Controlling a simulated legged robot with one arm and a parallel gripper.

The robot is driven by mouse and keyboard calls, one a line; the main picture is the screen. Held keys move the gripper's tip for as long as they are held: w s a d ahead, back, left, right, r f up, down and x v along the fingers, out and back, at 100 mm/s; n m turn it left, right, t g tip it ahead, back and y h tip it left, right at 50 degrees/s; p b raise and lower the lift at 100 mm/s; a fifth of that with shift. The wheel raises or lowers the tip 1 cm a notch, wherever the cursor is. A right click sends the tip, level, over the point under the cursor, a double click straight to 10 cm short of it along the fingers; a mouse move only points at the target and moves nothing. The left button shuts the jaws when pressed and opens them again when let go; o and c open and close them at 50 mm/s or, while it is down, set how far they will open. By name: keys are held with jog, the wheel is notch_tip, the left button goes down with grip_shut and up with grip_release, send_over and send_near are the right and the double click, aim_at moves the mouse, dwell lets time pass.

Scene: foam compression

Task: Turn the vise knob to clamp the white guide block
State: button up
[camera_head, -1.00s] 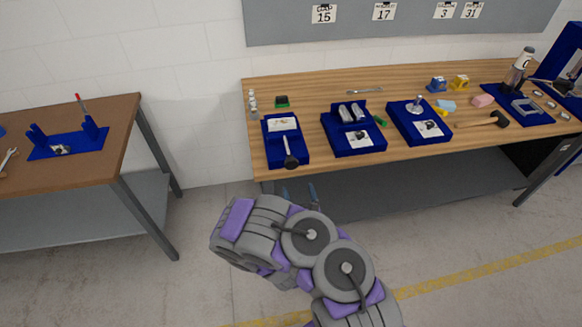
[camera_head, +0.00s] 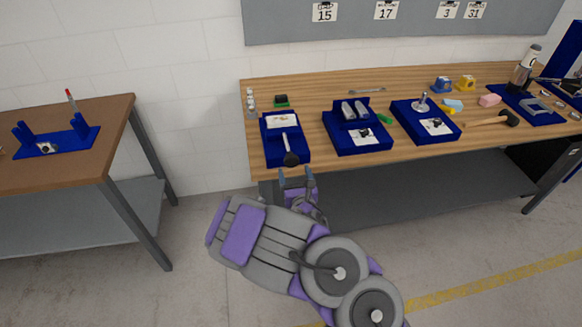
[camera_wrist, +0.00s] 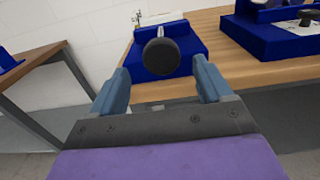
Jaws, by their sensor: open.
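The vise is a blue fixture (camera_head: 273,152) at the front left of the wooden bench, and it also shows in the wrist view (camera_wrist: 188,62). Its black round knob (camera_head: 291,159) sits on a metal rod at the front edge; in the wrist view the knob (camera_wrist: 160,55) faces me. My gripper (camera_head: 296,172) is in front of the bench, just short of the knob. In the wrist view my gripper (camera_wrist: 158,85) is open, its fingers apart on either side below the knob, not touching it.
More blue fixtures (camera_head: 360,147) stand to the right on the wooden bench (camera_head: 390,92). A hammer (camera_head: 507,119) and small colored blocks lie further right. A second table (camera_head: 85,150) stands at the left. The floor between them is clear.

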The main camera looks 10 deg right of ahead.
aim_at(292, 162)
jog(key=b, duration=0.1)
jog(key=w+b, duration=0.1)
jog(key=shift+d+f+b, duration=0.1)
jog(key=shift+f+b, duration=0.1)
jog(key=shift+b, duration=0.2)
jog(key=shift+w+b, duration=0.7)
jog(key=shift+b, duration=0.2)
jog(key=shift+w+r+b, duration=0.1)
jog(key=shift+w+b, duration=0.5)
jog(key=shift+b, duration=0.3)
jog(key=shift+w+r, duration=0.15)
jog(key=shift+w, duration=1.3)
jog(key=c, duration=1)
jog(key=shift+m, duration=0.3)
